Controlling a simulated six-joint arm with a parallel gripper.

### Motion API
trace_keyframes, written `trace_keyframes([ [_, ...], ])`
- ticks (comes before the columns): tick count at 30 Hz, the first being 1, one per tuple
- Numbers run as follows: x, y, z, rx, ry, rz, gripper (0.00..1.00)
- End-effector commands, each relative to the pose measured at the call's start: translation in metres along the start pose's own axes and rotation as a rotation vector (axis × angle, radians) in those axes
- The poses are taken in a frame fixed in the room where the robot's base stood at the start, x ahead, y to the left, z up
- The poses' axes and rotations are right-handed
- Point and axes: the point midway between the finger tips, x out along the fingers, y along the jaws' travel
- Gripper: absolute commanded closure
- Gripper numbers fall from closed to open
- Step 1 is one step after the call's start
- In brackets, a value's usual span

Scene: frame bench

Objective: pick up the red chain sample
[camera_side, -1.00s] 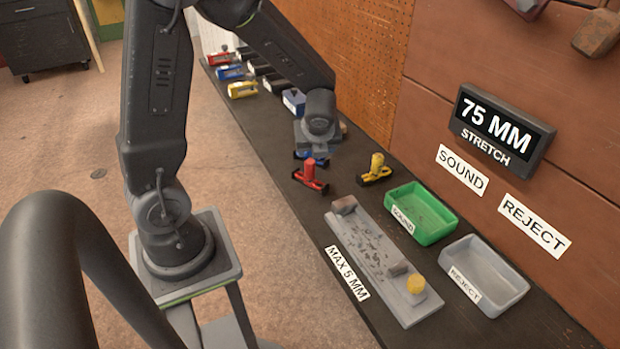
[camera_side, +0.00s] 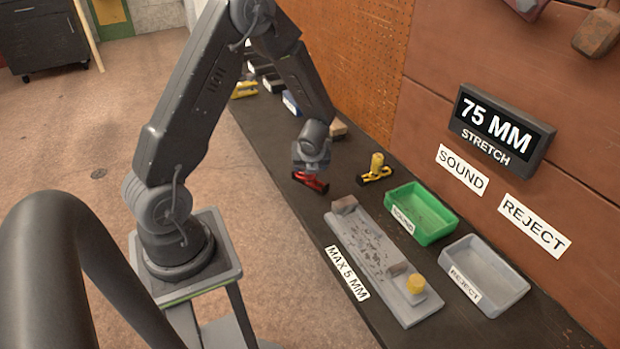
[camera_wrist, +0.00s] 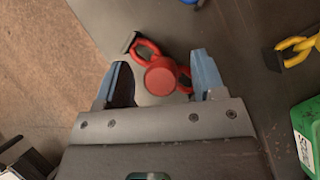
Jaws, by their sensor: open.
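The red chain sample (camera_side: 312,184) lies on the dark bench, left of the yellow sample. In the wrist view its round red knob and red links (camera_wrist: 160,76) show between the two blue-grey fingers. My gripper (camera_side: 311,167) is directly above it and hides its upper part in the side view. In the wrist view my gripper (camera_wrist: 160,80) is open, with one finger on each side of the red knob. I cannot tell exactly how far above the bench the fingertips are.
A yellow sample (camera_side: 376,169) lies close on the right. A grey fixture plate (camera_side: 370,250) with a yellow knob (camera_side: 416,284) lies in front. Bare bench surrounds the red sample.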

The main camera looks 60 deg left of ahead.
Motion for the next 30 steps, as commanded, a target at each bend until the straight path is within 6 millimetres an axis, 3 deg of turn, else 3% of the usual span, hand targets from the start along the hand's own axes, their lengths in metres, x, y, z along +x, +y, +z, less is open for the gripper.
trace_keyframes([
  [4, 0.016, 0.0, 0.0, 0.0, 0.001, 0.001, 0.37],
  [12, 0.018, -0.001, 0.0, -0.001, 0.0, -0.001, 0.37],
  [30, 0.018, -0.001, 0.0, 0.0, 0.0, -0.001, 0.94],
])
